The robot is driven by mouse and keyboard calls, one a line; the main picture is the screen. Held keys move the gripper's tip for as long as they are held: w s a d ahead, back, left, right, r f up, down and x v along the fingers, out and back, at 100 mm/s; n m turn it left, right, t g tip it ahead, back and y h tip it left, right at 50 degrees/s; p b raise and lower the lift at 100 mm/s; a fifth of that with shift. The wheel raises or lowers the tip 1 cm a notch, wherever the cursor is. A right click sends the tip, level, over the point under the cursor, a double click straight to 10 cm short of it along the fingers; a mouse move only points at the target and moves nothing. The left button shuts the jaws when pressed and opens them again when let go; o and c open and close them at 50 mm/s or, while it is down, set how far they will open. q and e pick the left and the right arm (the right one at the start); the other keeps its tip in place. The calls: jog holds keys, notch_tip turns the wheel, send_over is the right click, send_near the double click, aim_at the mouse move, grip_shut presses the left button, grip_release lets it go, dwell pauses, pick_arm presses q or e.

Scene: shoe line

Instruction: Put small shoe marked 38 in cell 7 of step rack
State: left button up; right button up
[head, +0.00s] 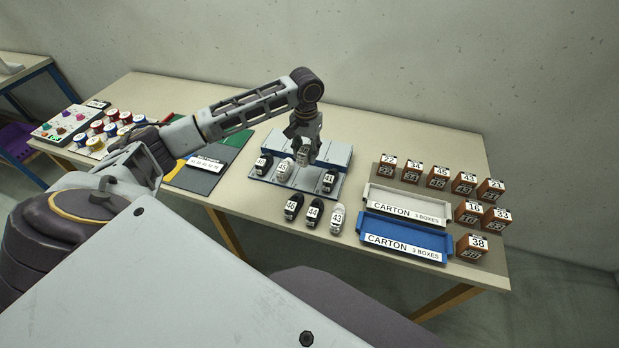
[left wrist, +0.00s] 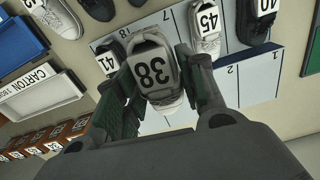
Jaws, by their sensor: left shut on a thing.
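My left gripper (head: 304,148) is shut on the small grey shoe marked 38 (left wrist: 152,72), with one finger on each side of it in the left wrist view. The held shoe is over the step rack (head: 340,152); I cannot tell how high. Cell 7 (left wrist: 167,17) is partly in view, with its number bare, between the shoe marked 45 (left wrist: 207,30) and the shoe marked 41 (left wrist: 110,58). The shoe marked 40 (head: 263,165) stands at the left end of the front row. My right gripper is not in view.
Shoes marked 46 (head: 293,206), 44 (head: 313,212) and 43 (head: 338,218) stand in front of the rack. A white carton tray (head: 405,201) and a blue one (head: 404,236) lie to the right, with several orange boxes (head: 437,175) beyond. A dark mat (head: 192,180) lies left.

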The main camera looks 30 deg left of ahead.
pick_arm(q)
jog(key=shift+n, duration=0.5)
send_over(307, 178)
jog(key=shift+f, duration=2.5)
jog(key=shift+f, duration=0.1)
jog(key=shift+f, duration=2.4)
jog(key=o, duration=1)
jog(key=shift+f, duration=0.1)
